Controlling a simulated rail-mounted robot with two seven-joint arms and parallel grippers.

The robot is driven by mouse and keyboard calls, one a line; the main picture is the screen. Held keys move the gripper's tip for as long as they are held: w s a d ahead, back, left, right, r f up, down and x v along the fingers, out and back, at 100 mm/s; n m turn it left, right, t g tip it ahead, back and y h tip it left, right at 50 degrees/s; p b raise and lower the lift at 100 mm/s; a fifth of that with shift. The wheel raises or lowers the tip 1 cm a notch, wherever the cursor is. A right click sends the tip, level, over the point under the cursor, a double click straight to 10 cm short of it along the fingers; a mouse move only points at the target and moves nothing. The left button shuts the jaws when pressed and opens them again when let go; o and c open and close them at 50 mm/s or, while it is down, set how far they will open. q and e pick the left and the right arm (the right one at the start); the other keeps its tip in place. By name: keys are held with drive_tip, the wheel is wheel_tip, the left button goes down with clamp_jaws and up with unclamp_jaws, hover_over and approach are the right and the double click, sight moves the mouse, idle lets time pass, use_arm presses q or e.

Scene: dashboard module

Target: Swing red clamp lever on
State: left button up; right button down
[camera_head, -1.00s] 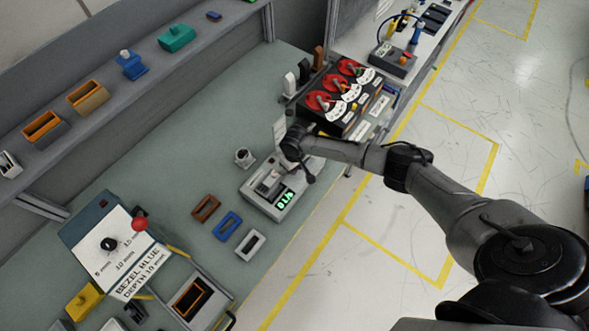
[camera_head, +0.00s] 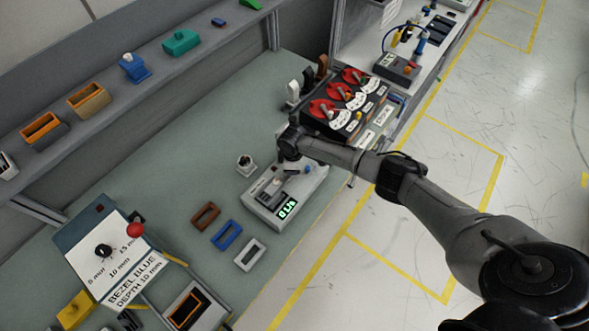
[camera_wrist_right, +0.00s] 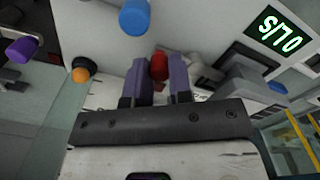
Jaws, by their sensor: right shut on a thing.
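The red clamp lever (camera_wrist_right: 159,66) shows in the right wrist view as a short red knob between the two grey-purple fingers of my right gripper (camera_wrist_right: 160,76). The gripper is shut on it. The lever's lower part is hidden by the fingers. In the head view the right arm reaches in from the right and its dark wrist (camera_head: 289,141) is just behind a pale device (camera_head: 263,211) with a green lit display. The wrist hides the fingers and the red knob there. My left gripper is not in view.
A blue knob (camera_wrist_right: 135,17), a purple knob (camera_wrist_right: 22,49) and an orange knob (camera_wrist_right: 81,74) are near the gripper. Red dials (camera_head: 322,108) stand behind the wrist. A red-balled lever (camera_head: 135,230) stands lower left.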

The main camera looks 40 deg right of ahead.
drive_tip(key=shift+w+n, duration=0.2)
drive_tip(key=shift+n, duration=0.3)
drive_tip(key=c, duration=1.3)
unclamp_jaws()
wheel_tip(320, 180, up, 14)
drive_tip(key=shift+b, duration=0.4)
